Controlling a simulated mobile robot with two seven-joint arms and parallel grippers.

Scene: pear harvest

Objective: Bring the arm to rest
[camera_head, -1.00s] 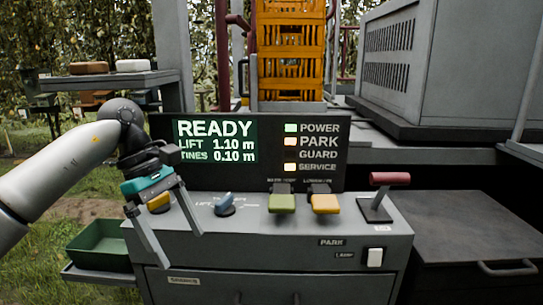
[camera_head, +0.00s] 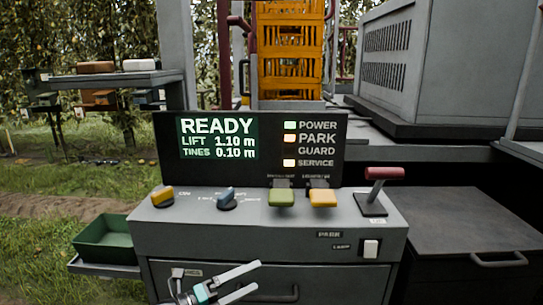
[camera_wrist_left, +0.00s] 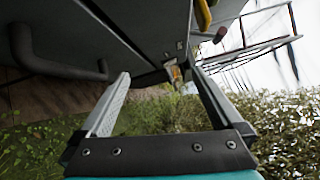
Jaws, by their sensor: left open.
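My left gripper (camera_head: 246,281) is low in the head view, in front of the grey control console's (camera_head: 185,240) lower front. Its two pale fingers are spread apart and point to the right, with nothing between them. In the left wrist view the open fingers (camera_wrist_left: 158,100) frame grass and foliage, with the grey console side and a dark handle at the upper left. My right gripper does not show.
The console carries a yellow knob (camera_head: 162,197), a blue knob (camera_head: 227,196), green (camera_head: 282,197) and orange (camera_head: 323,197) switches, and a red-handled lever (camera_head: 384,174). Its display (camera_head: 217,138) reads READY. A green tray (camera_head: 104,240) sits at the left. Orange crates (camera_head: 290,60) stand behind.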

